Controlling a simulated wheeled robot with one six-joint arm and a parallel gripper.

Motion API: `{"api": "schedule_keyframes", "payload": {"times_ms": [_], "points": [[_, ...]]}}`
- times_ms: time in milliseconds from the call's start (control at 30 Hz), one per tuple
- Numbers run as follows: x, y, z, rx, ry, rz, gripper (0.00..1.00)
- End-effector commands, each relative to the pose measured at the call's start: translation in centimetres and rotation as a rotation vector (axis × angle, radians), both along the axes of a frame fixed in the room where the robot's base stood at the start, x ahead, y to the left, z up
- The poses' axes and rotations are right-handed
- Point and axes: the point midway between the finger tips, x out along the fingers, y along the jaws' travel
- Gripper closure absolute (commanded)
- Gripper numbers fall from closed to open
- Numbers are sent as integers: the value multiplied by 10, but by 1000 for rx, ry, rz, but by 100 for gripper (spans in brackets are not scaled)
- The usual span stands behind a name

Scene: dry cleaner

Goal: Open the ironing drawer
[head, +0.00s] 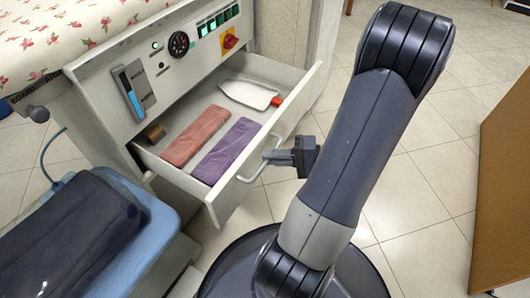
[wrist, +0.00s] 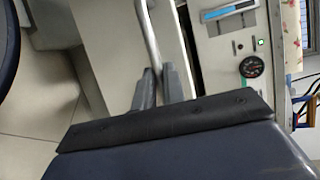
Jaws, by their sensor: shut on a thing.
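The ironing drawer (head: 231,194) stands pulled out from the pale machine front in the head view. It holds a red folded cloth (head: 195,136), a purple folded cloth (head: 225,151), a white flat item with a red end (head: 247,94) and a small brown roll (head: 154,133). My gripper (head: 268,156) is at the metal bar handle (head: 252,172) on the drawer's front, with its fingers shut on it. In the wrist view the two fingers (wrist: 160,72) close around the handle bar (wrist: 147,35). My arm covers some floor to the right.
The control panel (head: 180,44) with dial and green switches is above the drawer. A floral ironing surface (head: 60,35) lies at upper left. A blue padded unit (head: 90,225) stands close at lower left. Tiled floor is free right of the drawer; a wooden panel (head: 505,180) stands far right.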

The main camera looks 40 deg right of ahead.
Motion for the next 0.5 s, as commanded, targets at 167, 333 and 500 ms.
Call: {"api": "schedule_keyframes", "payload": {"times_ms": [167, 333, 500], "points": [[-2, -1, 0, -1, 1, 1, 100], [-2, -1, 0, -1, 0, 1, 100], [-1, -1, 0, -1, 0, 1, 80]]}}
